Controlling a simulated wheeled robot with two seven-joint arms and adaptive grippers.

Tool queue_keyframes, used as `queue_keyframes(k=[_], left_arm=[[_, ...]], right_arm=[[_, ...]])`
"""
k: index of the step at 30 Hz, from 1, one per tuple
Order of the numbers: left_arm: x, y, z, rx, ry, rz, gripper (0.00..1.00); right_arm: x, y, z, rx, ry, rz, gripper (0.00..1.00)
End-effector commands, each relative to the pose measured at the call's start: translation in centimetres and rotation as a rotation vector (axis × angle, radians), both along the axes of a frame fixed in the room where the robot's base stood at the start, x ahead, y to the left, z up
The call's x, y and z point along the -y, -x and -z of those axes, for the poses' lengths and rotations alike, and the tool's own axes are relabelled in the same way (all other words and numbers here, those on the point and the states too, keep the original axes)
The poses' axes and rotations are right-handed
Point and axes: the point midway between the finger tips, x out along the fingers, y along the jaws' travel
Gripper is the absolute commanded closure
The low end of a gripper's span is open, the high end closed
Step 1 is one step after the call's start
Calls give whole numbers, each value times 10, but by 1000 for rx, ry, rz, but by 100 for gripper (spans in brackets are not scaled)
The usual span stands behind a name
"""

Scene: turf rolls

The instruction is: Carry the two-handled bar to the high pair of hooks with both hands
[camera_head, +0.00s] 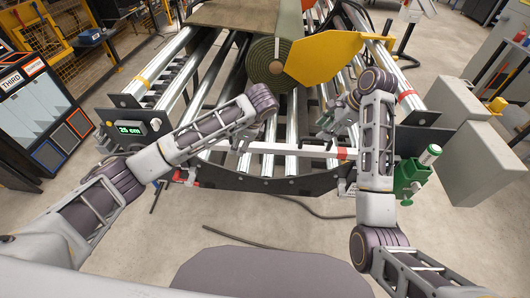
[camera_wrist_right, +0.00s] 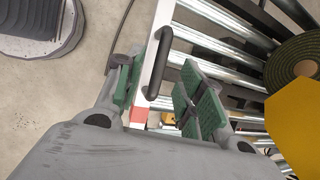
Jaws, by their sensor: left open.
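The two-handled bar (camera_head: 290,149) is pale with a red band near its right end. It lies crosswise at the front of the roller frame. My left gripper (camera_head: 241,143) is open at the bar's left part; the left handle is hard to make out. My right gripper (camera_head: 328,128) is by the bar's right part. In the right wrist view its green-padded fingers (camera_wrist_right: 160,92) are apart, with the dark handle (camera_wrist_right: 154,66) between them; the red band is close by. I cannot clearly tell the high pair of hooks from the other fittings.
A rolled turf (camera_head: 268,62) and a yellow plate (camera_head: 322,58) are above the rollers behind the bar. A display reading 25 cm (camera_head: 130,128) is at the frame's left. A green fitting (camera_head: 411,177) is at its right. Dark cables lie on the open floor in front.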

Motion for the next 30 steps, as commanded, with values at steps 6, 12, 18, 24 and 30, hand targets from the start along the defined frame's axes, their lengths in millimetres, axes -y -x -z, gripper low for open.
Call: queue_keyframes(k=[6,12,18,24,30], left_arm=[[0,0,0,0,0,0,47],[0,0,0,0,0,0,47],[0,0,0,0,0,0,47],[0,0,0,0,0,0,47],[0,0,0,0,0,0,47]], right_arm=[[11,4,-25,3,2,1,62],[15,6,-35,5,3,1,62],[19,7,-44,7,2,1,62],[21,9,-50,4,2,1,62],[23,10,-53,1,1,1,62]])
